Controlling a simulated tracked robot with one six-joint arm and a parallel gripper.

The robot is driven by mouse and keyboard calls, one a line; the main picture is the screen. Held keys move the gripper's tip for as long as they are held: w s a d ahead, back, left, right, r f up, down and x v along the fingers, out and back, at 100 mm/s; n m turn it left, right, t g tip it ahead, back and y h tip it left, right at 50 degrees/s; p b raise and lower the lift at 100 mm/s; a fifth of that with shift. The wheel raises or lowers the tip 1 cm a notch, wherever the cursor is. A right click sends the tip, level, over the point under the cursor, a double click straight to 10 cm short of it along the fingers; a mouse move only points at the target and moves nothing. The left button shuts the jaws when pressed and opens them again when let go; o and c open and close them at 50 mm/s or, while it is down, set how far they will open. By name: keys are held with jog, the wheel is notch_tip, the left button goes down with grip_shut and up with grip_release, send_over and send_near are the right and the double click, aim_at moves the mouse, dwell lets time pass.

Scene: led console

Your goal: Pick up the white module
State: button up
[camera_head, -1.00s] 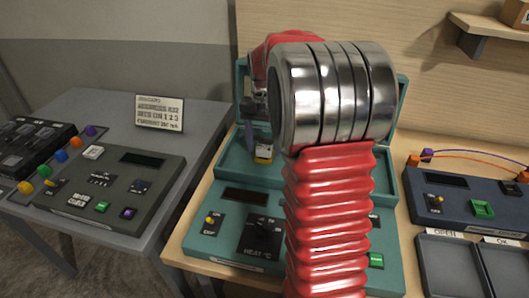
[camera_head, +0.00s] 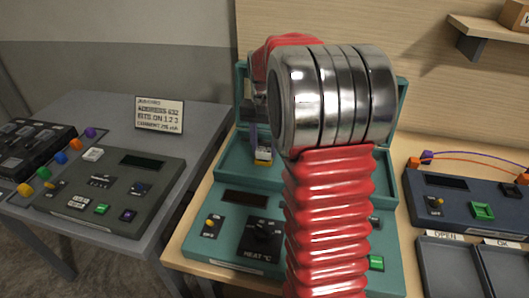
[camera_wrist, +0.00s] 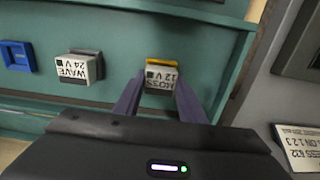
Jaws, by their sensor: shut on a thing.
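A small module (camera_wrist: 161,77) with a white label face reading MOSS 12 V and a yellow edge sits at the teal console's back panel in the wrist view. My gripper (camera_wrist: 160,88) has its two dark purple fingers on either side of it, shut on it. The same module shows in the head view (camera_head: 263,157), just below the fingers (camera_head: 260,142). A second white-faced module, marked WAVE 24 V (camera_wrist: 77,68), sits apart from the gripper in the wrist view. In the head view my arm hides much of the console (camera_head: 215,258).
A blue square socket (camera_wrist: 16,56) sits beyond the WAVE module. A grey console (camera_head: 110,190) and a sign card (camera_head: 159,114) stand on the left table. A dark blue console (camera_head: 465,205) and two trays (camera_head: 450,270) lie on the right. A shelf (camera_head: 490,25) juts out upper right.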

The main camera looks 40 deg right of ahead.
aim_at(265, 148)
notch_tip(265, 148, up, 10)
dwell(0.6)
jog(key=shift+s, duration=0.1)
dwell(0.4)
